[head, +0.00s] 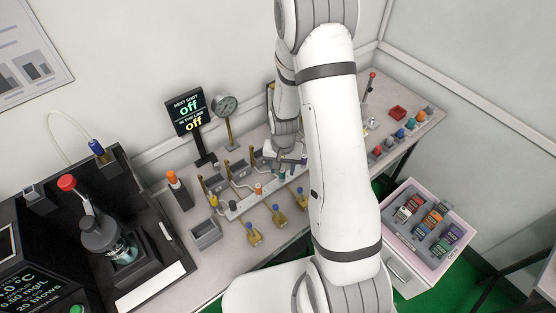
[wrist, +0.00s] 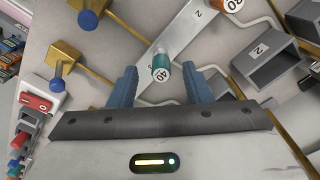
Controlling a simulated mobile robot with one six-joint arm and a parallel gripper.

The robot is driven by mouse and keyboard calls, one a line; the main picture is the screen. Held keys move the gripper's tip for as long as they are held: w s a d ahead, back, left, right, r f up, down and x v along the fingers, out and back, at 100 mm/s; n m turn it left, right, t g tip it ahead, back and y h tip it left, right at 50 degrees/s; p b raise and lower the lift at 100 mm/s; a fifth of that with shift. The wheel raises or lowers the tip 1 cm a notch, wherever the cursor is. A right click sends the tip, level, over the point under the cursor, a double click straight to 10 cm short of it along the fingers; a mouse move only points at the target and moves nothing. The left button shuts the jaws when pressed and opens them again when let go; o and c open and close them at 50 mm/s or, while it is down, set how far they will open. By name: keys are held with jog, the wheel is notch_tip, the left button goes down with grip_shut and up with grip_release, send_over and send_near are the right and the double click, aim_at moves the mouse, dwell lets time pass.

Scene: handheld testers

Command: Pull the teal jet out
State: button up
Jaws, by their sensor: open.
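The teal jet (wrist: 161,62) is a small teal cylinder with a pale end marked 40, seated at a pale strip marked 2 in the wrist view. My gripper (wrist: 163,76) has its two blue fingers spread, one on each side of the jet's near end. A gap shows between each finger and the jet, so they look apart.
An orange jet marked 20 (wrist: 232,5) sits further along the strip. A grey box (wrist: 270,62) is at right and blue-knobbed brass fittings (wrist: 57,85) are at left. In the head view, a display (head: 188,112) reads off twice, and a drawer (head: 432,225) holds coloured items.

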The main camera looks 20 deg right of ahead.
aim_at(282, 175)
jog(key=shift+f, duration=1.4)
jog(key=c, duration=0.9)
jog(key=o, duration=0.9)
